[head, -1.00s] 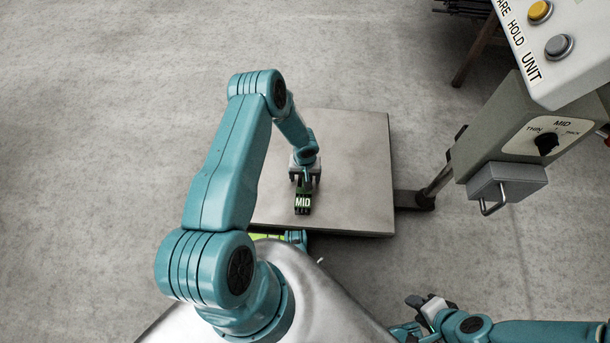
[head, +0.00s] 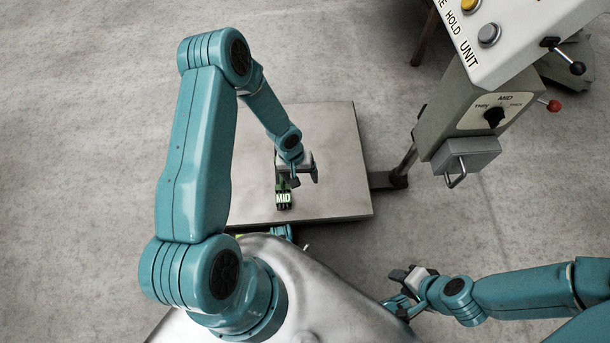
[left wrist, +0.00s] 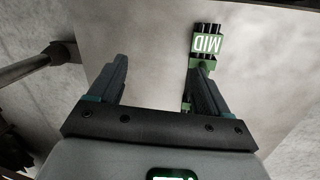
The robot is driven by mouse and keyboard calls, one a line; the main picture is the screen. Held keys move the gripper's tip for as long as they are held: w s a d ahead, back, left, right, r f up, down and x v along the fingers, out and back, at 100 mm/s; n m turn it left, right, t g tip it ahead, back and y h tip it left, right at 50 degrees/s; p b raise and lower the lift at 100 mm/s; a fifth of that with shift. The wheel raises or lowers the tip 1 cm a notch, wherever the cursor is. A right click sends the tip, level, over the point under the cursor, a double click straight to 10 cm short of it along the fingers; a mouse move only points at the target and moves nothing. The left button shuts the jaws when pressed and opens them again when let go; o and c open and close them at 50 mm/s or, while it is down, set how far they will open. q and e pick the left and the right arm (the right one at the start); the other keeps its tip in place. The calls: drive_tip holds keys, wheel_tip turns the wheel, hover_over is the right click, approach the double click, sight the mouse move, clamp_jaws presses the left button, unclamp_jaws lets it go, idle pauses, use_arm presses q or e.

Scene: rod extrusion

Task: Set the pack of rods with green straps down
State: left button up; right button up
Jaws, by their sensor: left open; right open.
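The pack of rods with green straps (head: 283,198) lies on a flat grey platform (head: 340,180). It is dark, with a green label reading MID. My left gripper (head: 304,179) is open just above the platform, at the pack's far end and offset to the right. In the left wrist view the pack (left wrist: 207,44) lies beside and partly behind the right-hand finger of the gripper (left wrist: 155,78), and the gap between the fingers is empty. Whether that finger touches the pack is unclear. My right gripper (head: 396,289) is open and empty at the lower right, away from the platform.
A grey control unit (head: 470,110) with a selector dial, buttons and levers stands at the right. Its post (head: 404,165) comes down beside the platform's right edge. The platform's far and right areas are clear. Bare concrete floor lies around it.

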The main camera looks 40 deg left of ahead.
use_arm(q)
drive_tip(key=s+d+r+m+h, duration=0.1)
drive_tip(key=s+d+r+m, duration=0.3)
drive_tip(key=s+d, duration=0.7)
wheel_tip(320, 180, up, 2)
drive_tip(key=d, duration=0.2)
drive_tip(key=shift+d+r+h, duration=0.15)
drive_tip(key=shift+d+h, duration=0.15)
wheel_tip(320, 180, up, 29)
drive_tip(key=p, duration=2.9)
drive_tip(key=shift+s+d+r+p, duration=0.2)
drive_tip(key=shift+s+d+p, duration=0.05)
drive_tip(key=shift+d+p, duration=0.05)
drive_tip(key=c, duration=0.7)
drive_tip(key=shift+o, duration=0.2)
drive_tip(key=shift+d, duration=0.1)
